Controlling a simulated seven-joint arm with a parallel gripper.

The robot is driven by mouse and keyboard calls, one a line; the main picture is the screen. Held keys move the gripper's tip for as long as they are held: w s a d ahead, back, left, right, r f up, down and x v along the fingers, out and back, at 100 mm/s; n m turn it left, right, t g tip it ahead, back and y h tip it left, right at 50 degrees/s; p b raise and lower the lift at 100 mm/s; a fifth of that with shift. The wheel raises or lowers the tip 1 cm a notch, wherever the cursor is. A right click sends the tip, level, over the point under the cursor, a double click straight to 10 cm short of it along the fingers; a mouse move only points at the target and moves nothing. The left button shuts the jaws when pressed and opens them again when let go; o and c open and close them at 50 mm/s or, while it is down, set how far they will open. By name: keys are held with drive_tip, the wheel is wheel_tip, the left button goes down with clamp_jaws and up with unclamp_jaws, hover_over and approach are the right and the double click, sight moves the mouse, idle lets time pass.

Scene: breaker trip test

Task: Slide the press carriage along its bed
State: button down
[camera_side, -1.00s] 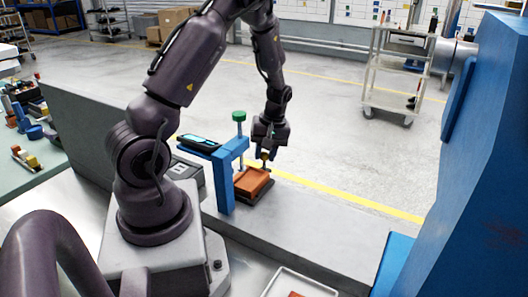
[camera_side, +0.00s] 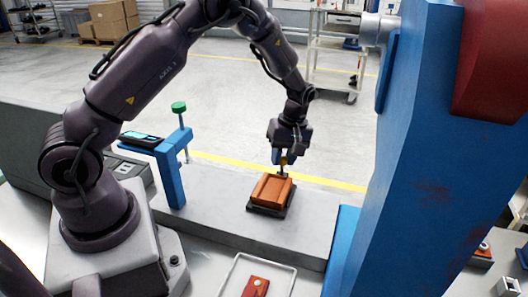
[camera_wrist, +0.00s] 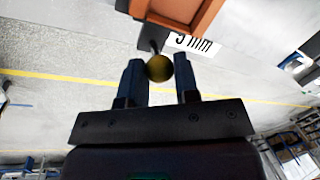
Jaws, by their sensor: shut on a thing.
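The press carriage (camera_side: 270,193) is an orange block on a dark base, on the grey bed (camera_side: 225,222). It stands clear to the right of the blue press frame (camera_side: 172,175), which has a green-topped screw (camera_side: 180,107). My gripper (camera_side: 284,161) is above the carriage's far edge, shut on its brass knob. In the wrist view the knob (camera_wrist: 160,68) sits between the two fingertips, and part of the orange carriage (camera_wrist: 190,18) shows at the top.
A tall blue machine body (camera_side: 420,150) rises at the right end of the bed. A white tray (camera_side: 228,280) with a red piece lies at the front. Bare bed lies between carriage and blue body.

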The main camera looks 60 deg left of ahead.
drive_tip(key=shift+w+d, duration=0.6)
drive_tip(key=c, duration=0.9)
unclamp_jaws()
drive_tip(key=shift+o, duration=0.2)
wheel_tip(320, 180, up, 13)
drive_tip(key=w, duration=0.2)
drive_tip(key=shift+w+d, duration=0.2)
drive_tip(key=shift+d, duration=0.05)
drive_tip(key=shift+f, duration=0.1)
